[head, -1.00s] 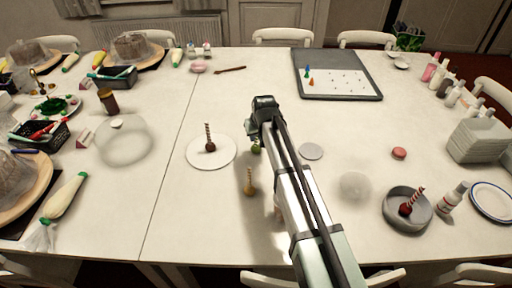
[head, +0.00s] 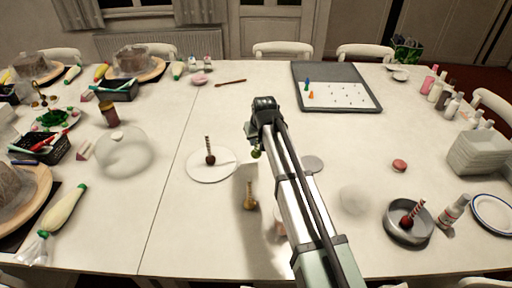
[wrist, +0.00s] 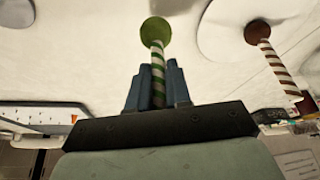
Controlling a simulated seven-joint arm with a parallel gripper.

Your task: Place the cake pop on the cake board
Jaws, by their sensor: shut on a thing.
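My gripper (head: 254,138) is shut on the striped stick of a green cake pop (head: 256,154). The pop hangs ball-down, stick up. In the wrist view its green ball (wrist: 156,31) and green-and-white stick show beyond the blue fingers (wrist: 156,86). A flat white round board (head: 228,174), which looks like the cake board, lies left of my gripper. A brown cake pop (head: 210,159) stands stick-up on it; a brown pop also shows in the wrist view (wrist: 258,32). The green pop is right of the board's edge, apparently above the table; its exact height is unclear.
A golden cake pop (head: 250,203) stands below my gripper in the head view. A clear dome (head: 123,152) is left of the board. A grey disc (head: 313,163) lies right of my arm. A grey bowl (head: 392,228) holds a red pop. Table behind the board is mostly clear.

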